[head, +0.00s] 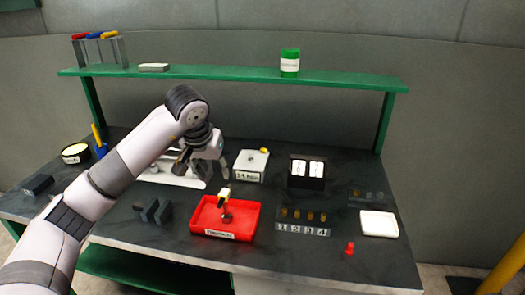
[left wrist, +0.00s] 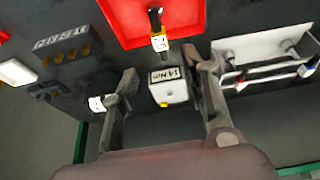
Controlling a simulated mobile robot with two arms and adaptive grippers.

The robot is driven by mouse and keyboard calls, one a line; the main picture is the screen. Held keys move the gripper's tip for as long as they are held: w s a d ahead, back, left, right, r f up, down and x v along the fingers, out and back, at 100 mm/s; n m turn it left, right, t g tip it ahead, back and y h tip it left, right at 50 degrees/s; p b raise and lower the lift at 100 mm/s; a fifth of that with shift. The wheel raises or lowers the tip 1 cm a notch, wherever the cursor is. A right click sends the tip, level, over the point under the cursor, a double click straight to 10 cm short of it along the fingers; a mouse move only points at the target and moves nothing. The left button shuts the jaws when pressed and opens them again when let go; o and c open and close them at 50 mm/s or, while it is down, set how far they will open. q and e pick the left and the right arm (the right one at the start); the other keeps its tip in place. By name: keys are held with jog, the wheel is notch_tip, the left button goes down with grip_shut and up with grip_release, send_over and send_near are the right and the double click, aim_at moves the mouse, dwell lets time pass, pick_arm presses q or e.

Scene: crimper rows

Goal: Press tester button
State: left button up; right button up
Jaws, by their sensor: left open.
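A white tester box (head: 250,167) with a dark-lettered label on its front stands mid-table. A small yellow button (head: 264,150) is at its top back corner. The left wrist view shows the box (left wrist: 168,91) between my fingers in the picture, with the yellow button (left wrist: 164,104) at its lower edge. My left gripper (head: 205,166) is open and empty, above the table just left of the box, apart from it as far as I can tell. My right gripper is not in view.
A red tray (head: 250,222) holding a yellow-and-white tool is in front of the box. A black unit with two white faces (head: 307,172) stands right of it, a white rack (head: 172,178) left. Numbered blocks (head: 303,229) and a white pad (head: 379,224) lie farther right. A green shelf (head: 230,74) spans behind.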

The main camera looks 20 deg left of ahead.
pick_arm(q)
jog(key=shift+c, duration=0.5)
grip_shut()
dwell(1.3)
